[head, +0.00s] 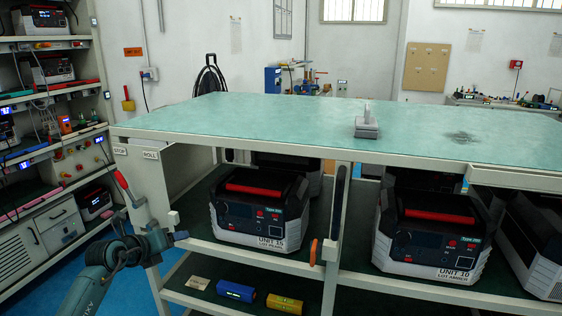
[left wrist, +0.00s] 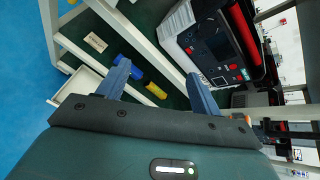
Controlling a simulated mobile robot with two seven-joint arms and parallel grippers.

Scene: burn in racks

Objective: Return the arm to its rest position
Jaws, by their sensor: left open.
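My left arm (head: 97,283) comes in from the lower left in the head view. Its gripper (head: 178,236) is beside the left front leg of the workbench, at the height of the upper shelf. The left wrist view shows its two blue fingers spread apart with nothing between them; the gripper there (left wrist: 160,73) faces the shelves. Unit 15 (head: 258,210), a white and black case with a red handle, stands on the upper shelf to the right of the gripper, apart from it. My right gripper is not in view.
The workbench top (head: 260,118) is green, with a grey block (head: 367,127) on it. Unit 10 (head: 432,237) stands further right on the shelf. The lower shelf holds a blue item (head: 236,291) and a yellow item (head: 285,303). A stocked rack (head: 40,215) stands at left, with blue floor between.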

